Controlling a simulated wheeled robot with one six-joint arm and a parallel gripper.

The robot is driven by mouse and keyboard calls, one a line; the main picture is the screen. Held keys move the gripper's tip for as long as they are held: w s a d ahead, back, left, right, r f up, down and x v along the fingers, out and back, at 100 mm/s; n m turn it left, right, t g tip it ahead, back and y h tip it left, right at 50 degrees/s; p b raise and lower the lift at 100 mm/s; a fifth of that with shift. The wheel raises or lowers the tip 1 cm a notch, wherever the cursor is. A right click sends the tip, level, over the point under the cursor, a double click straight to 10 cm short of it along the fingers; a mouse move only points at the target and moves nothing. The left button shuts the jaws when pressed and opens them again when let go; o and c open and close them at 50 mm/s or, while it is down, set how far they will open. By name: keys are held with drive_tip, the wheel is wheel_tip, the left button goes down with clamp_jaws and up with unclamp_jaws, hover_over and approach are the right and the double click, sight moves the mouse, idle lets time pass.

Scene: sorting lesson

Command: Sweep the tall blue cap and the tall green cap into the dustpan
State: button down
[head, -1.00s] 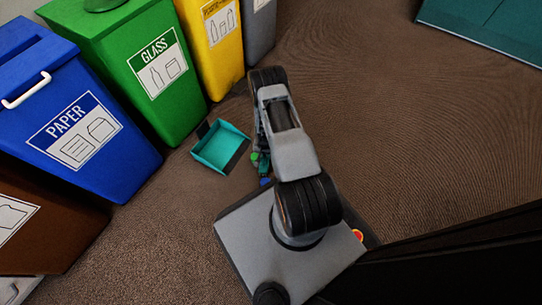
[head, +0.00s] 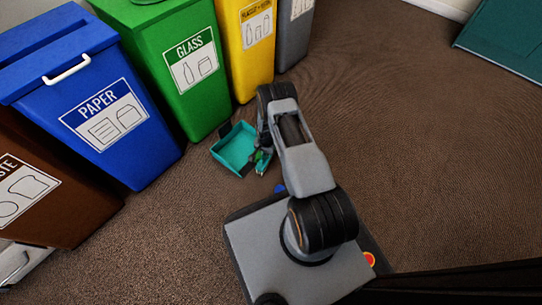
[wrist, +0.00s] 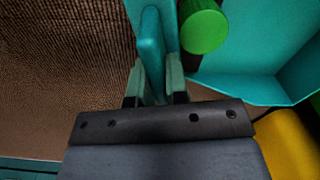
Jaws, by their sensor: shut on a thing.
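My gripper (wrist: 154,82) is shut on a teal brush (wrist: 150,45), whose handle rises between the fingers. In the head view my gripper (head: 262,168) is partly hidden behind my arm, beside the dustpan. The teal dustpan (head: 233,143) lies on the floor; it also shows at the right of the wrist view (wrist: 240,82). The green cap (wrist: 204,27) is just right of the brush, by the dustpan's near edge; I cannot tell whether it is inside. The blue cap (head: 280,188) is on the floor close to my base, apart from the dustpan and partly hidden.
The blue paper bin (head: 140,155), green glass bin (head: 200,105), yellow bin (head: 262,75) and a grey bin (head: 292,45) stand behind the dustpan. A brown bin (head: 60,215) is at left. Carpet is clear to the right.

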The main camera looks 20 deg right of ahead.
drive_tip(key=w+a, duration=0.1)
drive_tip(key=w, duration=0.2)
drive_tip(key=w+a, duration=0.3)
drive_tip(key=w, duration=0.2)
drive_tip(key=shift+w+a, duration=0.3)
drive_tip(key=shift+w, duration=0.05)
wheel_tip(320, 180, up, 6)
drive_tip(key=s+p, duration=0.1)
drive_tip(key=p, duration=0.4)
drive_tip(key=shift+s+d+r, duration=0.25)
drive_tip(key=shift+d, duration=0.2)
drive_tip(key=shift+r+p, duration=0.1)
drive_tip(key=shift+p, duration=0.2)
